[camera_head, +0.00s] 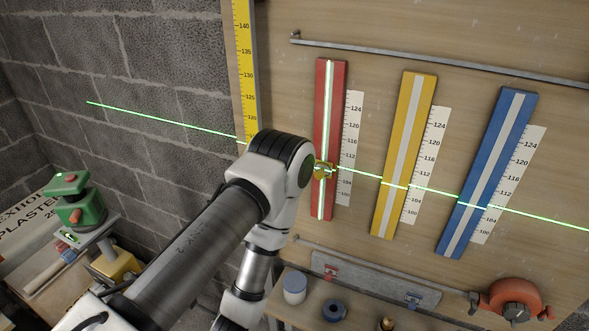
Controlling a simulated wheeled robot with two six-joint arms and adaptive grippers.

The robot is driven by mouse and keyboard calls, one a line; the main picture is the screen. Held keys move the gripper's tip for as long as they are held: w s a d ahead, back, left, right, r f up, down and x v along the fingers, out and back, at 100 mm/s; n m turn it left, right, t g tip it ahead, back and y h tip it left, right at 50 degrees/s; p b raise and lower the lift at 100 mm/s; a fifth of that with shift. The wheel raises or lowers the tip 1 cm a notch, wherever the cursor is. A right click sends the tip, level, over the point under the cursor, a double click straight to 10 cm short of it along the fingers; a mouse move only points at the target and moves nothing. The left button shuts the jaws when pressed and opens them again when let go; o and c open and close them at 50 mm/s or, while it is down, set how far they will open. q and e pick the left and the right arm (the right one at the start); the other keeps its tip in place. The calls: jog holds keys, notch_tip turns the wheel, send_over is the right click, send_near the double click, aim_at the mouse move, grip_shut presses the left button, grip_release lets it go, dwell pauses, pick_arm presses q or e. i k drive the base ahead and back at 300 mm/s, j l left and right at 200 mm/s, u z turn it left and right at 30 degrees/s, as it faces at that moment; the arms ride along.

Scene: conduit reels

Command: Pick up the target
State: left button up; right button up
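No object here is plainly marked as the target, so I cannot tell which one it is. A small flat grey piece with a red clip (331,272) and a similar one with a blue clip (412,299) are at the foot of the board.
A wooden board carries a red strip (329,97), a yellow strip (416,115) and a blue strip (506,118) beside white scales. A green line crosses them. A green device (82,207) stands left.

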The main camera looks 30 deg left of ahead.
aim_at(322, 168)
jog(key=u, duration=0.75)
